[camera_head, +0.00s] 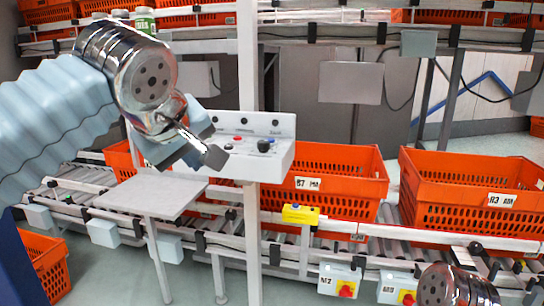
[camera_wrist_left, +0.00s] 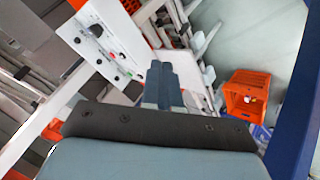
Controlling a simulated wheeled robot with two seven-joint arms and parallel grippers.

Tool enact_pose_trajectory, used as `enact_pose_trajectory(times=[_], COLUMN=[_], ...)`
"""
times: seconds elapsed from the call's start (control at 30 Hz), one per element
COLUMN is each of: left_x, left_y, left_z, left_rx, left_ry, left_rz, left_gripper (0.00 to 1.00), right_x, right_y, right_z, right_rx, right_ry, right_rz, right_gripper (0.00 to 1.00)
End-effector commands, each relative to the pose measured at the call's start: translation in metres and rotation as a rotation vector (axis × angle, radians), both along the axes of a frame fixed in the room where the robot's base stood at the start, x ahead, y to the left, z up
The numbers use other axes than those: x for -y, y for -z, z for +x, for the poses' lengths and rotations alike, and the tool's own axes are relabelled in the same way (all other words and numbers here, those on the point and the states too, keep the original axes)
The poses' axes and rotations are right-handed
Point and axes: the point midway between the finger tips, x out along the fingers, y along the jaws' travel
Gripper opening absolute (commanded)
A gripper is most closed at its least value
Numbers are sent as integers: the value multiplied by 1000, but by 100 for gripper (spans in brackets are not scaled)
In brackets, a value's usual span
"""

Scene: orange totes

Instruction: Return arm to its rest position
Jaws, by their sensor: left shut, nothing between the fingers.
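My left arm comes in from the left in the head view, raised in front of the shelving and conveyor. Its gripper (camera_head: 212,154) points down and to the right, shut and empty, in front of the white control box. In the left wrist view the gripper's two fingers (camera_wrist_left: 164,84) lie together with nothing between them. A metal part of my right arm (camera_head: 455,288) shows at the bottom right edge of the head view. My right gripper is out of view.
A white control box (camera_head: 275,160) with buttons stands behind my left gripper, beside a small grey table (camera_head: 150,196). Orange totes (camera_head: 335,195) and (camera_head: 450,225) sit on the roller conveyor. A white post (camera_head: 248,80) rises near the gripper. An orange tote (camera_wrist_left: 247,92) stands on the floor.

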Motion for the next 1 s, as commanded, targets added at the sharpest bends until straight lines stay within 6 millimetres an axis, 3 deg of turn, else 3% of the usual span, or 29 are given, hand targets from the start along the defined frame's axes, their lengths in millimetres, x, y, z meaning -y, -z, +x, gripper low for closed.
enact_pose_trajectory(times=[0.23,0.37,0.57,0.67,0.77,0.8,0.9,1.0], left_x=[14,26,46,57,68,71,74,73], left_y=[39,71,149,208,288,323,411,494], left_z=[26,43,74,87,93,92,78,48], left_rx=[-46,-82,-158,-213,-282,-308,-371,-423], left_ry=[75,138,271,358,461,502,587,643], left_rz=[35,55,81,84,70,57,12,-38], left_gripper=[0,0,0,0,0,0,0,0], right_x=[0,0,0,0,0,0,0,0], right_y=[0,1,1,1,1,1,1,1], right_z=[0,0,0,0,0,0,0,0], right_rx=[-1,-1,-1,-1,-1,-1,-1,-1], right_ry=[0,0,0,0,0,0,0,0], right_rz=[0,0,0,0,0,0,0,0], right_gripper=[0,0,0,0,0,0,0,0])
